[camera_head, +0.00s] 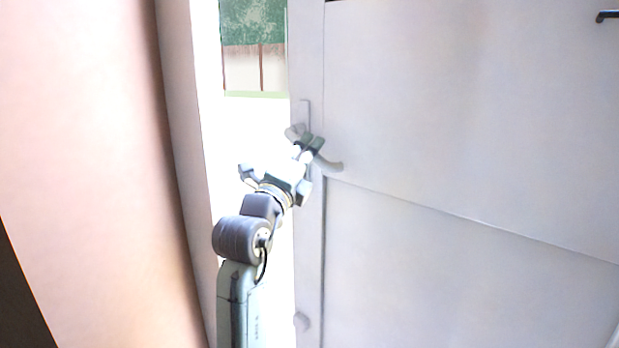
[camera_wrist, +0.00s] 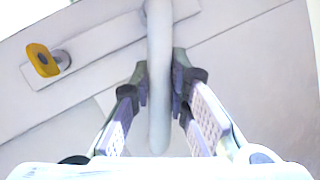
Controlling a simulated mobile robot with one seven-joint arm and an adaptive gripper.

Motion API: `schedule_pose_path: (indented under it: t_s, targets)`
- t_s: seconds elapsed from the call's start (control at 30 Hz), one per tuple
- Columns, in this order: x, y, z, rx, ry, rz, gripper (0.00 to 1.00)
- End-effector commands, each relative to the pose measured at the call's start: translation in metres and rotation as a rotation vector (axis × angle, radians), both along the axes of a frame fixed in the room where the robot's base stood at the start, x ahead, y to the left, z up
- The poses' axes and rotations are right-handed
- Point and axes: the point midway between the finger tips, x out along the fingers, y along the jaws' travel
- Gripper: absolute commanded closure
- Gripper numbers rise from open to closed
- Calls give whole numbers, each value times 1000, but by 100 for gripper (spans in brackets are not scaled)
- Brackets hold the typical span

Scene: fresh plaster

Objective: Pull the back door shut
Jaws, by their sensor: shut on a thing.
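The back door (camera_head: 430,120) is a pale grey panelled door that fills the right of the head view. It stands ajar, with a bright gap along its left edge. Its lever handle (camera_head: 331,165) sits near that edge and also shows in the wrist view (camera_wrist: 159,60) as a pale bar. My gripper (camera_head: 310,146) is at the handle. In the wrist view its fingers (camera_wrist: 161,88) are on both sides of the bar, shut on it. Part of the handle is hidden behind the fingers in the head view.
A pale pinkish wall (camera_head: 80,140) and a door frame (camera_head: 190,150) stand to the left. Greenery and a fence (camera_head: 253,50) show through the gap. A yellow knob or key (camera_wrist: 42,60) sits on the handle plate. A dark hook (camera_head: 607,16) is at the upper right.

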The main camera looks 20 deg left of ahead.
Motion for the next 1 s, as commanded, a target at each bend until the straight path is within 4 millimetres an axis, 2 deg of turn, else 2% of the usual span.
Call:
schedule_pose_path:
  t_s: [0.03, 0.13, 0.5, 1.0]
  targets:
    - [1, 2, -12, 23, -7, 2, 100]
    - [1, 2, -13, 66, -24, 1, 100]
    - [3, 6, -13, 157, -60, 0, 100]
    - [3, 6, -11, 168, -65, 1, 100]
